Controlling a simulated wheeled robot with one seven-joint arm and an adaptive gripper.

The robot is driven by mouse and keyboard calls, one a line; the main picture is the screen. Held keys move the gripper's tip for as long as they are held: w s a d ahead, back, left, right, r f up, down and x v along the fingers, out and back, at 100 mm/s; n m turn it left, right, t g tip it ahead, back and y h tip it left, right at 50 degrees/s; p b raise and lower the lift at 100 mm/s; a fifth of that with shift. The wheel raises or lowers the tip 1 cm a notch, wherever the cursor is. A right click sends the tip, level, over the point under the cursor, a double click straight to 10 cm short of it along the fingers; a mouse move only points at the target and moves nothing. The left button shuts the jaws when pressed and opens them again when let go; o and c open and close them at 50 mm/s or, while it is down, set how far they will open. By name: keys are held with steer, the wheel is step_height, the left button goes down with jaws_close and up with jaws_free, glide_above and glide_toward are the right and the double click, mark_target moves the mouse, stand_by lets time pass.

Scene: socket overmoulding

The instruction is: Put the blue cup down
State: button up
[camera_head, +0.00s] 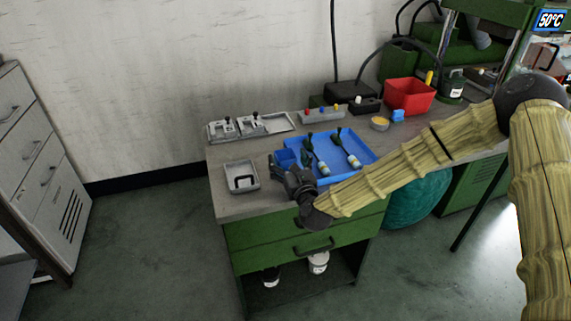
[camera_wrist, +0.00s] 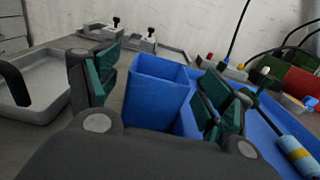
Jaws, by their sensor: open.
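The blue cup (camera_wrist: 152,98) is a square, open-topped box standing upright between my spread fingers in the wrist view. In the head view the blue cup (camera_head: 286,157) shows at the left end of the blue tray (camera_head: 372,158), partly hidden by my gripper (camera_head: 282,170). My gripper (camera_wrist: 160,78) is open, with one teal-padded finger on each side of the cup.
A grey tray with a black handle (camera_head: 231,178) lies left of my gripper. Two blue-and-yellow tools (camera_head: 322,167) lie in the blue tray. Clamp fixtures (camera_head: 222,128) stand behind, and a red bin (camera_head: 408,94) stands at the back right. The bench's front edge is close.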

steer(key=shift+x, duration=1.15)
steer(key=shift+c, duration=0.2)
steer(key=c, duration=1)
